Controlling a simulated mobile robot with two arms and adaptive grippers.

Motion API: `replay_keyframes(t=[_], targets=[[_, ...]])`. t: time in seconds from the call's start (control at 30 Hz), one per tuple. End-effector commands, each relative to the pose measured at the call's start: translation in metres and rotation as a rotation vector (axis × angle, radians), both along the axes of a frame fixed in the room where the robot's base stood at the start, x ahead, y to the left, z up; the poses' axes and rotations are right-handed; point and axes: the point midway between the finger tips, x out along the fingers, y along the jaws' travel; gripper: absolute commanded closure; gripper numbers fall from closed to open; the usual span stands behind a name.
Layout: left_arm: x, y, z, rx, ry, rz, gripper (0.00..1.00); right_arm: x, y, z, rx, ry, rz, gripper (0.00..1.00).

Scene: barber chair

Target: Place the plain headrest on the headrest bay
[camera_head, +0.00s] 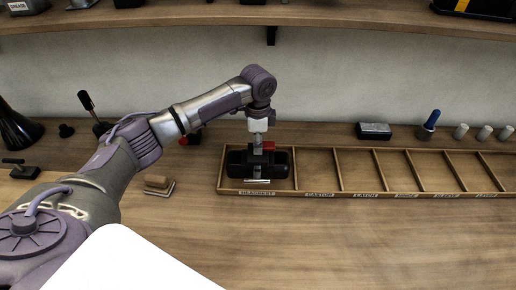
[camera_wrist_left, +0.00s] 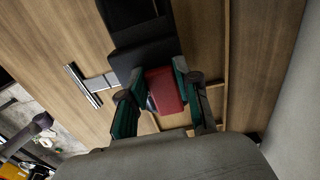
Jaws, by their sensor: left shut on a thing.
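The plain headrest (camera_head: 240,161) is a black padded piece with a metal post and crossbar, at the headrest bay (camera_head: 257,192) on the left end of the wooden tray. My left gripper (camera_head: 261,148) is above it, pointing down. In the left wrist view, the gripper (camera_wrist_left: 158,72) is shut on a red block (camera_wrist_left: 164,92) that appears joined to the black headrest (camera_wrist_left: 143,55). The silver crossbar (camera_wrist_left: 83,86) sticks out to one side. Whether the headrest rests on the bay floor or hangs just above it, I cannot tell. My right gripper is not in view.
The tray's other compartments (camera_head: 355,170) to the right look empty. A small wooden block (camera_head: 158,185) lies left of the tray. A grey box (camera_head: 374,131) and a blue-topped item (camera_head: 430,122) stand behind it. The front worktop is clear. A shelf (camera_head: 330,14) runs above.

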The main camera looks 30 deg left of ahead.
Motion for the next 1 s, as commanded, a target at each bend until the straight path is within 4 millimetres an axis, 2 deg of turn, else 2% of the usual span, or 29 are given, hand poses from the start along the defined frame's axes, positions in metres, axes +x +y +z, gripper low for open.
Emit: replay_keyframes(t=[0.1, 0.27, 0.67, 0.7, 0.8, 1.0], targets=[[-0.001, -0.001, -0.014, 0.000, 0.002, 0.000, 1.00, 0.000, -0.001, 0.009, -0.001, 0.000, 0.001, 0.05], [0.000, 0.000, -0.030, 0.000, -0.001, 0.001, 1.00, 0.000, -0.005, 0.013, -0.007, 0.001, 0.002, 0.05], [0.000, -0.001, -0.036, 0.000, -0.001, 0.000, 1.00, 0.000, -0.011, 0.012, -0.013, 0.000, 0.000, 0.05], [-0.001, -0.001, -0.037, 0.001, 0.000, 0.000, 0.61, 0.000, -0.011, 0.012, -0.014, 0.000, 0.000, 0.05], [-0.001, -0.001, -0.037, 0.001, 0.000, 0.000, 0.45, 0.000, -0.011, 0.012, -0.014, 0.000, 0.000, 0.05], [-0.001, 0.000, -0.037, 0.001, 0.002, 0.000, 0.43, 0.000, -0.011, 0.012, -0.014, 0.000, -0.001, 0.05]])
